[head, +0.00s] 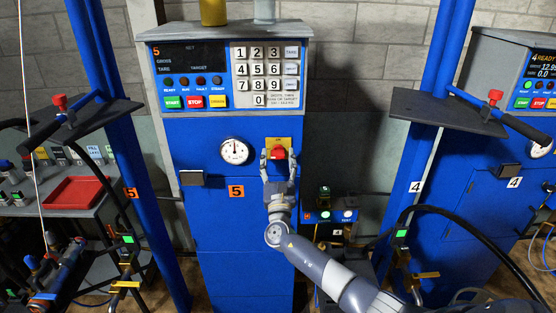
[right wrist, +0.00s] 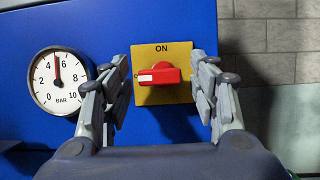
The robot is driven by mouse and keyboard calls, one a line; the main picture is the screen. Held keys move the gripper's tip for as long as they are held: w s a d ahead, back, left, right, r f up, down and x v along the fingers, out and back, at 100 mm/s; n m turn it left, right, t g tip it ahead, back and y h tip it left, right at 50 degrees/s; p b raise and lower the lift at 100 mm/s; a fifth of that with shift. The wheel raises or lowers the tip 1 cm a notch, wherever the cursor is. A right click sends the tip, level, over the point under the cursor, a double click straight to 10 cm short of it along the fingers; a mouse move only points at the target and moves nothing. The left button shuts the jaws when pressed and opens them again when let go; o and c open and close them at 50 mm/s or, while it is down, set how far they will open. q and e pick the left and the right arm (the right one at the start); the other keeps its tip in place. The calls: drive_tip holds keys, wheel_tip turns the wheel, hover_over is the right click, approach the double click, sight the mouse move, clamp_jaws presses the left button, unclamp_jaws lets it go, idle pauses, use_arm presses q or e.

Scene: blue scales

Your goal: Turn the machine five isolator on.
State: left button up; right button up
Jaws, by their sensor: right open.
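The machine five isolator is a red rotary knob (right wrist: 168,75) on a yellow plate (right wrist: 150,52) marked ON at its top. The knob's handle lies horizontal, with its white mark pointing left. In the head view the red knob (head: 278,151) sits on the front of the blue machine labelled 5 (head: 225,215). My right gripper (head: 279,160) is in front of it. In the right wrist view my right gripper (right wrist: 160,82) is open, with one finger on each side of the plate; nothing is held. My left gripper is not in view.
A round pressure gauge (head: 234,151) is left of the isolator. Above are a keypad (head: 266,72) and green, red and yellow buttons (head: 195,102). Dark shelves with red knobs flank the machine on blue posts (head: 105,110). Machine 4 (head: 460,170) stands at right.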

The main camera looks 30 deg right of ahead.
drive_tip(key=c, duration=1.1)
drive_tip(key=shift+o, duration=0.2)
drive_tip(key=m+g+h+b, duration=0.1)
drive_tip(key=m+g+b, duration=0.1)
drive_tip(key=m+b, duration=0.2)
drive_tip(key=m+g+h+b, duration=0.1)
drive_tip(key=m+g+b, duration=0.1)
drive_tip(key=m+b, duration=0.2)
drive_tip(key=m+g+h+b, duration=0.2)
drive_tip(key=m+b, duration=0.2)
drive_tip(key=m, duration=0.5)
drive_tip(key=shift+w+a+r+g, duration=0.1)
drive_tip(key=shift+a+r+g, duration=0.15)
drive_tip(key=shift+g, duration=0.15)
drive_tip(key=m+g, duration=0.1)
drive_tip(key=m, duration=0.1)
drive_tip(key=shift+r+m+b, duration=0.1)
drive_tip(key=shift+m+b, duration=0.3)
drive_tip(key=shift+d+r+m+g+y, duration=0.1)
drive_tip(key=shift+m+g+y, duration=0.35)
drive_tip(key=shift+m, duration=0.95)
